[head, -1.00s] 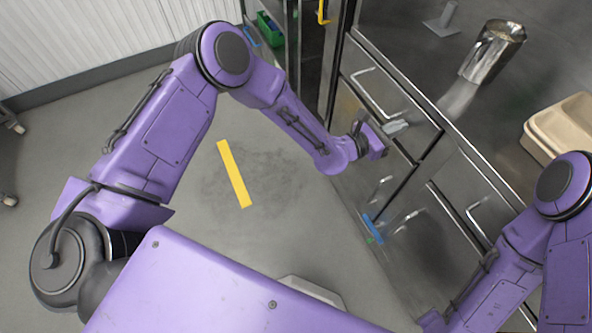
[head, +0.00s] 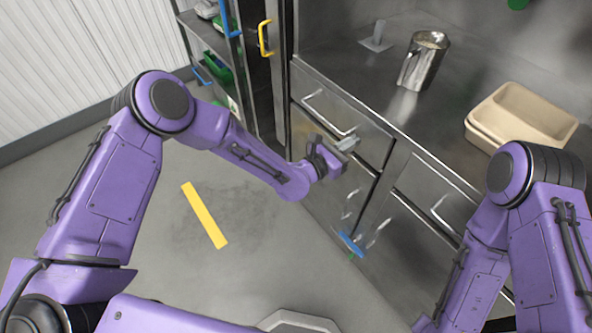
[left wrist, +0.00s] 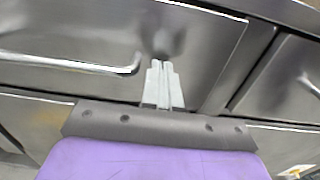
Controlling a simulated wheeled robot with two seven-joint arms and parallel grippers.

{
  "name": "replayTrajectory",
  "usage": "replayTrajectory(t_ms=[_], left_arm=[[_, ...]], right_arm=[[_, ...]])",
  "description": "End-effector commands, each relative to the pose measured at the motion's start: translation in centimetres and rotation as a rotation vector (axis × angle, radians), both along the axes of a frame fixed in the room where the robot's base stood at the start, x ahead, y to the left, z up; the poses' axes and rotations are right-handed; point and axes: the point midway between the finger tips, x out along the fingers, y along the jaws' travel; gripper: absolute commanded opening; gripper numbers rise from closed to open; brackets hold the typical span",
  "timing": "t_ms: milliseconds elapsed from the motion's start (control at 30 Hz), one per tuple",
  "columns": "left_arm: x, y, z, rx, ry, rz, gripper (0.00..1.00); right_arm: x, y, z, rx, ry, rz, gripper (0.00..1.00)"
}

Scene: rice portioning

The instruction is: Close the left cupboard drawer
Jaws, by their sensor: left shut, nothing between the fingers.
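The left cupboard drawer (head: 372,142) is a steel front with a bar handle (head: 328,116), just under the worktop in the head view. It looks nearly flush with the cabinet, but I cannot tell whether a small gap remains. My left gripper (head: 347,144) is shut and empty, in front of the drawer's lower right part near the handle's right end. In the left wrist view the closed fingers (left wrist: 162,86) point at the drawer front (left wrist: 200,45), right of the handle (left wrist: 85,66). Whether they touch it is unclear. My right gripper is out of view.
A metal cup (head: 423,62) and beige trays (head: 520,115) stand on the steel worktop (head: 385,95). Another drawer (head: 425,190) is to the right. A shelf rack (head: 205,40) stands at the back left. The floor (head: 245,215) with a yellow strip (head: 204,215) is clear.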

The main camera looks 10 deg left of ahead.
Motion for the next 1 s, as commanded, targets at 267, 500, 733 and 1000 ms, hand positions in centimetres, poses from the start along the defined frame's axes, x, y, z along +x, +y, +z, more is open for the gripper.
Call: replayTrajectory(t_ms=[267,500,733,1000], left_arm=[[-5.5,4.9,-0.5,0.001,0.009,-0.007,0.0],[-8.6,7.9,-0.5,0.004,0.008,-0.001,0.0],[-9.0,8.1,-0.4,0.007,0.008,-0.005,0.0],[-8.9,8.4,-1.3,0.292,-0.176,0.018,0.0]], right_arm=[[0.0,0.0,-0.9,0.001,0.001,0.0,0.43],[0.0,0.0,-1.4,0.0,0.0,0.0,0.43],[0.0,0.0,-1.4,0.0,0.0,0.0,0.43],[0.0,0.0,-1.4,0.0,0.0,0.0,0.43]])
